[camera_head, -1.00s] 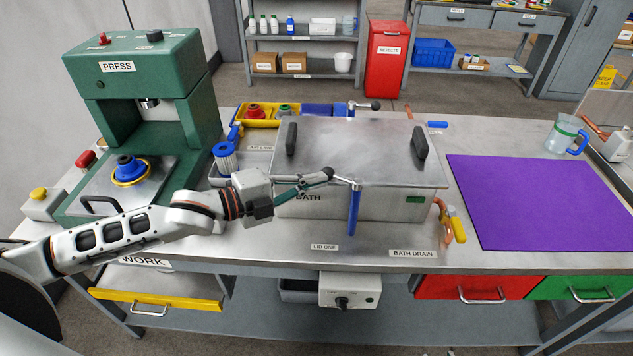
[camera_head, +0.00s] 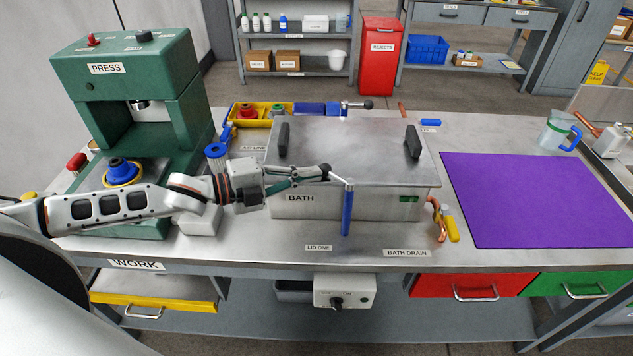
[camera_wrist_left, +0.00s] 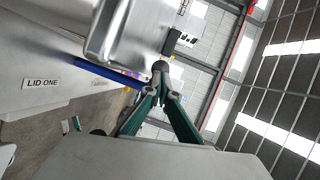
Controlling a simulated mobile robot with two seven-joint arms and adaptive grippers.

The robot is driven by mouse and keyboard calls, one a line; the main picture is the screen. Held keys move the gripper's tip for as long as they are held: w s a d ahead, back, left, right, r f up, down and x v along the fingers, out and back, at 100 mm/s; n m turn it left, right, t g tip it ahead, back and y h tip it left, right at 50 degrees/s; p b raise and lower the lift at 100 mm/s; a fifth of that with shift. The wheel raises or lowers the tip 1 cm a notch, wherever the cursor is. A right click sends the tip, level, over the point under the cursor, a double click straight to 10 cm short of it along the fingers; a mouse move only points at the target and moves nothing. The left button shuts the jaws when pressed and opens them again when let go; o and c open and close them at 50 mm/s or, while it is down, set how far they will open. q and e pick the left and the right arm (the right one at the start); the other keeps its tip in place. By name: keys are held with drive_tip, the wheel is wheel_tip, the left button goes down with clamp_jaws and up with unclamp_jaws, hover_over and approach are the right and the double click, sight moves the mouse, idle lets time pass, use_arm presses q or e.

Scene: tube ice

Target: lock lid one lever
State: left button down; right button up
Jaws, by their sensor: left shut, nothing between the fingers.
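The lid one lever has a blue handle (camera_head: 347,212) hanging down at the front of the steel bath (camera_head: 375,207). A metal arm runs from its top leftward to a dark round knob (camera_head: 325,171). In the left wrist view the blue handle (camera_wrist_left: 105,73) lies left of the knob (camera_wrist_left: 160,67). My left gripper (camera_head: 320,176) is shut and empty, its fingertips (camera_wrist_left: 163,92) right at the knob; whether they touch it I cannot tell. The lid (camera_head: 345,140) lies flat on the bath. My right gripper is not in view.
A second lever with a dark knob (camera_head: 368,103) is behind the bath. The green press (camera_head: 130,110) stands left. A drain valve with a yellow handle (camera_head: 450,228) is at the bath's right. A purple mat (camera_head: 530,200) covers the right of the bench.

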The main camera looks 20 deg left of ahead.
use_arm(q)
drive_tip(key=shift+w+a+p, duration=0.1)
drive_tip(key=shift+w+p, duration=0.45)
drive_tip(key=shift+w, duration=0.25)
idle(0.4)
